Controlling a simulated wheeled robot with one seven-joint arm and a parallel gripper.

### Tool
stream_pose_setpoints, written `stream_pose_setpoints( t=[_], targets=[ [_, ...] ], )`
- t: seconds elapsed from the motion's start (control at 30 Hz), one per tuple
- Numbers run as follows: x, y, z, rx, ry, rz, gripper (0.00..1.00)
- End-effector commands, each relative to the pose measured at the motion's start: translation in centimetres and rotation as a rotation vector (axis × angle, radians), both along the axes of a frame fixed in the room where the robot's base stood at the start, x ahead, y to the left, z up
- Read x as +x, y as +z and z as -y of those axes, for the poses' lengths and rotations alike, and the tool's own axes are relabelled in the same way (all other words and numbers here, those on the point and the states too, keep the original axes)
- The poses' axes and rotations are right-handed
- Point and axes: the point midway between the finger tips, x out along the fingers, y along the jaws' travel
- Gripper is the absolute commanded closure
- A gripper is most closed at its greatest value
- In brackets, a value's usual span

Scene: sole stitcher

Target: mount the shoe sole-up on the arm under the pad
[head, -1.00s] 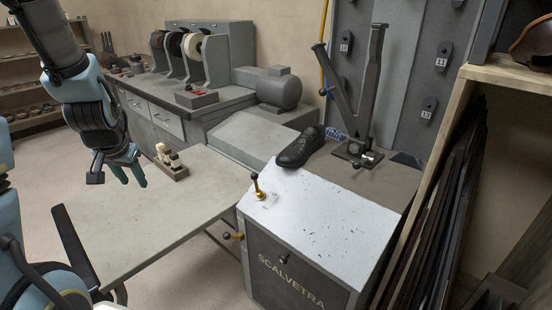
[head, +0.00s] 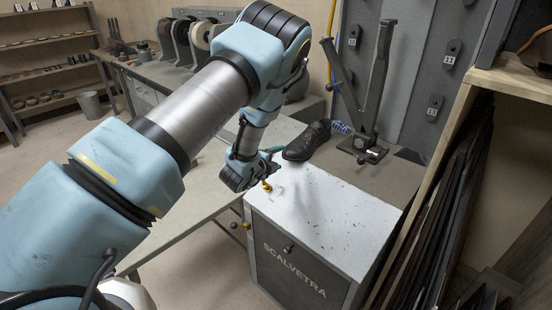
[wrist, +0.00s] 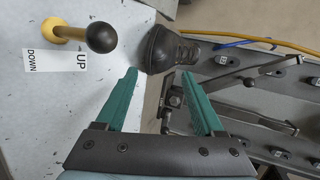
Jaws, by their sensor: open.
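The dark shoe (head: 306,141) rests sole-down on the machine top, left of the metal stand. In the wrist view its rounded end (wrist: 168,50) shows just beyond my fingertips. The stand has an upright post (head: 378,85) and a slanted arm (head: 343,80) rising from one base. In the wrist view, grey metal bars (wrist: 231,80) appear right of the shoe. I cannot tell the pad clearly. My gripper (head: 272,158) is at the front left of the shoe. In the wrist view its green fingers (wrist: 160,77) are open, apart and empty, pointing at the shoe.
A lever with a black ball knob (wrist: 102,37) stands beside an UP/DOWN label (wrist: 56,62), close to my left finger. The white cabinet top (head: 322,208) is mostly clear. A blue-patterned item (head: 341,128) lies behind the shoe. A wooden shelf (head: 475,85) stands at the right.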

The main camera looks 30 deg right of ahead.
Motion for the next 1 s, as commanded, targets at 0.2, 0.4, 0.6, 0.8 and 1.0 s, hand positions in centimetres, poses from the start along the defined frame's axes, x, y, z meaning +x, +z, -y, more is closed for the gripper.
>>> stream_pose_setpoints(
  t=[0.2, 0.4, 0.6, 0.8, 1.0],
  targets=[
    [1.0, -0.8, 1.6, -0.001, 0.003, -0.002, 0.3],
    [2.1, -1.6, 3.5, -0.002, 0.003, -0.003, 0.3],
    [3.2, -2.6, 5.4, -0.003, 0.005, -0.003, 0.3],
    [4.0, -3.2, 6.9, -0.002, 0.004, -0.003, 0.3],
    [4.5, -3.3, 7.6, -0.001, 0.005, -0.005, 0.3]
  ],
)
